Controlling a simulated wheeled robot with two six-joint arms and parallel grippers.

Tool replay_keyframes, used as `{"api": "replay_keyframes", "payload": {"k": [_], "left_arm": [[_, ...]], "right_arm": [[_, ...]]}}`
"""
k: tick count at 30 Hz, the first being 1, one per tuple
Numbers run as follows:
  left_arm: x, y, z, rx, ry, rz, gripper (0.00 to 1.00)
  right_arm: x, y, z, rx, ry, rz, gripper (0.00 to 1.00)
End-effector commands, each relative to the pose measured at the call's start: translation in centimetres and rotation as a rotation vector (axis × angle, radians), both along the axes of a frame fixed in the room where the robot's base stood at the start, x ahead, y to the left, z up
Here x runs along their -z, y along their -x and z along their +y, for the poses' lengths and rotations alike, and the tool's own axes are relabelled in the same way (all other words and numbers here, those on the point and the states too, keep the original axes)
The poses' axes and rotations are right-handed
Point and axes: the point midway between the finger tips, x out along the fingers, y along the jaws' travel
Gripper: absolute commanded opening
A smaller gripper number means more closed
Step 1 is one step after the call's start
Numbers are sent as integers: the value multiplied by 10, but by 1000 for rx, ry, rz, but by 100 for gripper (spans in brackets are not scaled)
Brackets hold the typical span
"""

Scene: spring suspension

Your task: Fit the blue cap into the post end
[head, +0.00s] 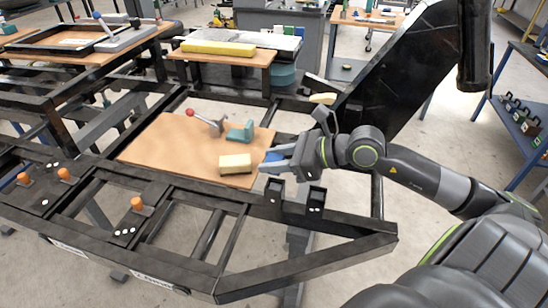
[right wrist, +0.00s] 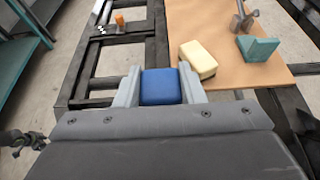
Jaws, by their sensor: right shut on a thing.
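My right gripper (head: 276,161) is shut on the blue cap (right wrist: 160,87), a small block with a flat face between the two pale fingers. In the head view the blue cap (head: 274,157) shows only partly, behind and between the fingers. The gripper holds it beside the right edge of the wooden board. Two short black upright posts (head: 274,191) and (head: 315,199) stand on the black frame just below the gripper; I cannot tell which is the post end meant. My left gripper is not in view.
The wooden board (head: 165,145) carries a yellow sponge-like block (head: 235,164), a teal angled piece (head: 240,132) and a red-knobbed lever (head: 205,120). The black frame (head: 300,267) has open gaps between bars. Orange knobs (head: 137,204) stand at left. A large dark beam (head: 405,75) rises behind my arm.

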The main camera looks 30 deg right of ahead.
Motion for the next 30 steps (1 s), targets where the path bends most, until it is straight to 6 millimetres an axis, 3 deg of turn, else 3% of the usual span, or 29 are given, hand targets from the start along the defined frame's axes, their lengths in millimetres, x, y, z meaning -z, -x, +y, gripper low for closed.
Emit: {"api": "replay_keyframes", "payload": {"k": [30], "left_arm": [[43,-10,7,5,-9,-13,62]], "right_arm": [[50,0,0,0,-1,1,13]]}}
